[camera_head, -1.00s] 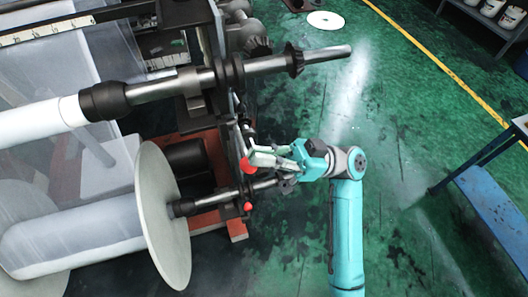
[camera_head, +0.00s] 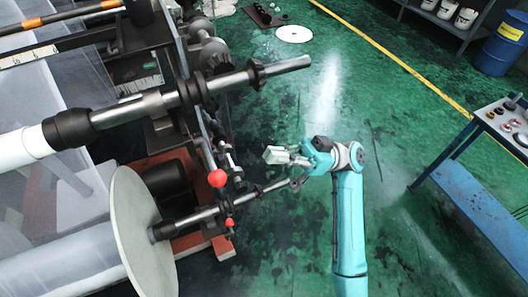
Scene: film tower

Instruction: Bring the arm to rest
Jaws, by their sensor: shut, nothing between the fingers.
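My arm (camera_head: 349,225) is teal and rises from the bottom of the head view, with its wrist bent to the left. My gripper (camera_head: 274,155) points left toward the film machine and is shut with nothing in it. It hangs in front of the lower roller shaft (camera_head: 262,189) as seen from the head camera. I cannot tell how much room lies between the gripper and the shaft. Two red knobs, one larger (camera_head: 217,178) and one smaller (camera_head: 229,222), sit on the machine to the left of the gripper.
The upper shaft (camera_head: 285,66) juts right above my gripper. A pale disc (camera_head: 143,240) flanks the lower film roll. A blue bench (camera_head: 470,190) with small parts stands at right. A blue barrel (camera_head: 501,48) and shelf are behind.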

